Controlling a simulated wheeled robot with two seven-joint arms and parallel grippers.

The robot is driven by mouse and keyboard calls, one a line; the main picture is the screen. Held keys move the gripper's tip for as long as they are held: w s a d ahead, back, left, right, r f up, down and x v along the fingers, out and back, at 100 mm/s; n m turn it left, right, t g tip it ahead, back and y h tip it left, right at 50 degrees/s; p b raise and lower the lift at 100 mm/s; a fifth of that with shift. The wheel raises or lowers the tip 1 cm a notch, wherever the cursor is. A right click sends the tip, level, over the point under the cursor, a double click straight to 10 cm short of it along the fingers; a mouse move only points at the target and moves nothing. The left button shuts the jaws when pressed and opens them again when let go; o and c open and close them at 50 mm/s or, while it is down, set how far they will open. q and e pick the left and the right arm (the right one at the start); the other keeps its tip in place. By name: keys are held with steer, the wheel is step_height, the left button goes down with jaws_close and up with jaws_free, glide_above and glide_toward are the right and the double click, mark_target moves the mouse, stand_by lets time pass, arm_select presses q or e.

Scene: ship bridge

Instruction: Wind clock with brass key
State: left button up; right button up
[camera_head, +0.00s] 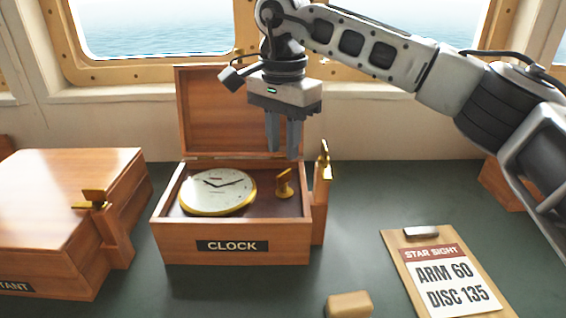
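The round white clock (218,190) with a brass rim lies face up at the left inside an open wooden box labelled CLOCK (180,238). A small brass key-shaped piece (284,184) stands upright inside the box, right of the clock. Another brass piece (326,160) sits on top of a wooden post at the box's right side. My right gripper (283,152) points down above the box, in front of the raised lid. Its two fingers are apart with nothing between them, above the inner brass piece. My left gripper is out of view.
The box's lid (212,115) stands open at the back. A closed wooden box (65,200) with a brass piece (93,199) on its side is at left. A clipboard (442,275) and a tan block (348,304) lie at front right. Green tabletop (365,215) right of the box is clear.

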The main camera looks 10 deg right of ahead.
mark_target(283, 173)
step_height(283, 173, up, 11)
steer(key=shift+f+p, duration=0.2)
steer(key=shift+p, duration=0.1)
